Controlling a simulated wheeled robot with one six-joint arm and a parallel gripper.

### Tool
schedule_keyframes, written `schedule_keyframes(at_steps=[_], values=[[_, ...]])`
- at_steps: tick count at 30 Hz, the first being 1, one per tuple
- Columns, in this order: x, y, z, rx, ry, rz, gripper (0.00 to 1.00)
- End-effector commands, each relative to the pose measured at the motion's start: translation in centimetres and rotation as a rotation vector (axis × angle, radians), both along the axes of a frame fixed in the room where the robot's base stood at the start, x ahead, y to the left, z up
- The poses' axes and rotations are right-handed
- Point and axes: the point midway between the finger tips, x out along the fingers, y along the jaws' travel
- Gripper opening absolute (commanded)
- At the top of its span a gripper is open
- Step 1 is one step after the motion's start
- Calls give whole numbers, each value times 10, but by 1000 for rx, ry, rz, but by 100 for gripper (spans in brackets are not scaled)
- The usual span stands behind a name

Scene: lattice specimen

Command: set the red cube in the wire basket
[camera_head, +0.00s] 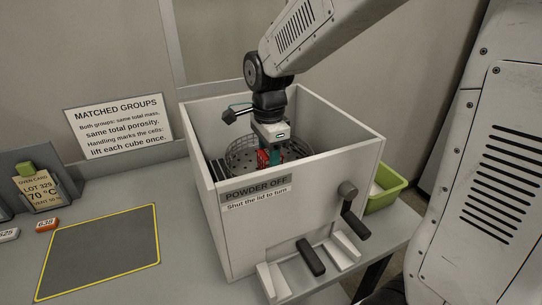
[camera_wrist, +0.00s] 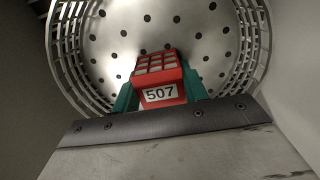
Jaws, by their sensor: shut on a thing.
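The red cube (camera_wrist: 160,80) is a lattice block with a white label reading 507, held between the green fingertips of my gripper (camera_wrist: 160,92) in the wrist view. In the head view the cube (camera_head: 264,158) shows as a small red patch beside my gripper (camera_head: 270,155), inside the white box. The wire basket (camera_head: 239,150) is round, with a perforated metal floor and wire sides. In the wrist view the basket (camera_wrist: 255,50) surrounds the cube on the far side. I cannot tell whether the cube touches the basket floor.
The white box (camera_head: 250,235) is open at the top, its walls close around my arm. It has a crank (camera_head: 352,212) on its front. A green bin (camera_head: 385,187) stands at right. A yellow-edged dark mat (camera_head: 100,252) and an orange tag (camera_head: 47,225) lie at left.

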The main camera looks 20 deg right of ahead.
Motion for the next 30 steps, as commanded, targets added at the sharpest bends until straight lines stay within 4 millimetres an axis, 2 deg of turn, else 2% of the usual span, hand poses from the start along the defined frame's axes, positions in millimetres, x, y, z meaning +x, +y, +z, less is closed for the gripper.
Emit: schedule_keyframes(at_steps=[5, 6, 8, 9, 17, 20, 23, 30], values=[[0, -1, -3, 0, 0, -1, 17], [0, -1, -3, 0, 0, -1, 46], [0, -1, -3, 0, -1, -1, 63], [0, -1, -3, 0, 0, -1, 65], [0, -1, -2, 0, 0, -1, 65], [0, -1, 4, 0, -1, -1, 65], [1, -1, 19, 0, -4, -1, 65], [1, -1, 71, 0, -4, -1, 65]])
